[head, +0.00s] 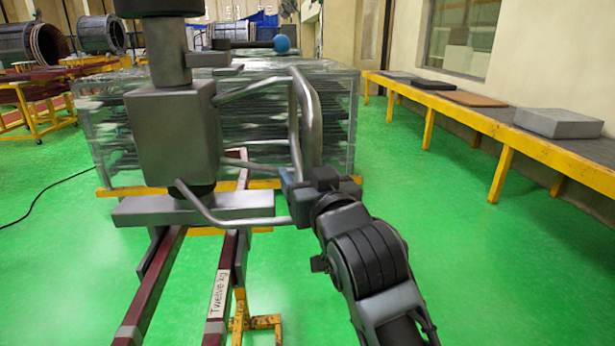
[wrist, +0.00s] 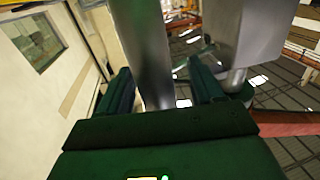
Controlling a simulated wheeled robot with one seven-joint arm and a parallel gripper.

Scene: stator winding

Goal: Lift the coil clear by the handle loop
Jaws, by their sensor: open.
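The coil shows as long dark red bars (head: 222,275) with grey bands and a label reading "Twelve kg". They run under a grey block fixture (head: 175,130). A bent grey tube handle loop (head: 308,115) stands out from the right side of the fixture. My gripper (head: 294,192) is at the lower right end of the loop, and the fingertips are partly hidden there. In the wrist view my gripper (wrist: 160,88) is open, with a thick grey tube (wrist: 145,45) between its two dark green fingers. I cannot tell whether either finger touches the tube.
A clear-sided rack (head: 340,110) of layered dark bars stands right behind the fixture. A yellow stand (head: 240,315) stands under the bars. A long yellow-framed bench (head: 470,120) with grey and brown slabs lines the right wall. Green floor to the right is free.

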